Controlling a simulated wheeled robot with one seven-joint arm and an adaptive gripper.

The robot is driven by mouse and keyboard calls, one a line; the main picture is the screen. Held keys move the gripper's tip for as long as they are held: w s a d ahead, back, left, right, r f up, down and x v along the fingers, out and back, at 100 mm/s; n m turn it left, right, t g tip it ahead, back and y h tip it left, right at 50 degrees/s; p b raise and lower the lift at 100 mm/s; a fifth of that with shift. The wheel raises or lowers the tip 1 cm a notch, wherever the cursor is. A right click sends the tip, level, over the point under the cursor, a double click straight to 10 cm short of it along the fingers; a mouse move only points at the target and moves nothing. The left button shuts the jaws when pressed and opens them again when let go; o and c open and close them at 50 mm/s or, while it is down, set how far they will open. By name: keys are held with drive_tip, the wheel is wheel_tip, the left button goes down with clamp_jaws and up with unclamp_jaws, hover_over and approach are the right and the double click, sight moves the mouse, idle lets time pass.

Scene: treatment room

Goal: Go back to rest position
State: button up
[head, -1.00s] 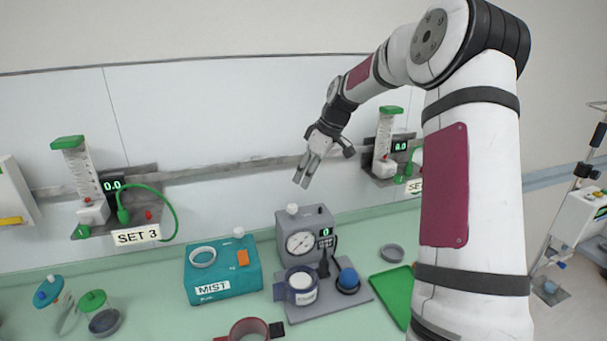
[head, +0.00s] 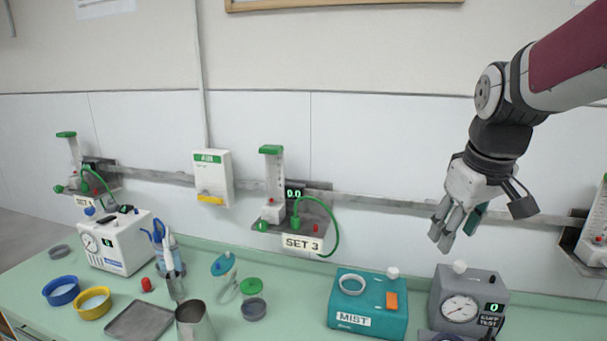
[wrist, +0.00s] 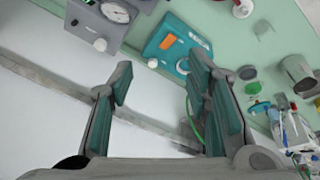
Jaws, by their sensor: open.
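My gripper (head: 457,226) is open and empty. In the head view it hangs at the right, in front of the white wall panel and above the grey cuff test box (head: 466,302). In the wrist view its two fingers (wrist: 160,100) are spread wide with nothing between them. Beyond the fingertips lie the teal MIST box (wrist: 171,50) and the grey box with the dial (wrist: 118,14). My arm comes in from the upper right of the head view.
The green counter (head: 290,300) holds the MIST box (head: 368,303), a metal cup (head: 194,322), a grey tray (head: 140,319), blue (head: 61,291) and yellow (head: 93,303) bowls and a white dial box (head: 115,243). Flowmeters (head: 273,190) hang on the wall rail.

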drive_tip(key=s+a+m+t, duration=0.1)
drive_tip(key=s+a, duration=0.2)
drive_tip(key=s, duration=0.6)
drive_tip(key=s+a+f+m, duration=0.1)
drive_tip(key=s+a+m, duration=0.1)
drive_tip(key=s, duration=0.7)
drive_tip(key=shift+a+f+m+t+y+b, duration=0.3)
drive_tip(key=shift+a+t+y+b, duration=0.1)
drive_tip(key=shift+a, duration=0.45)
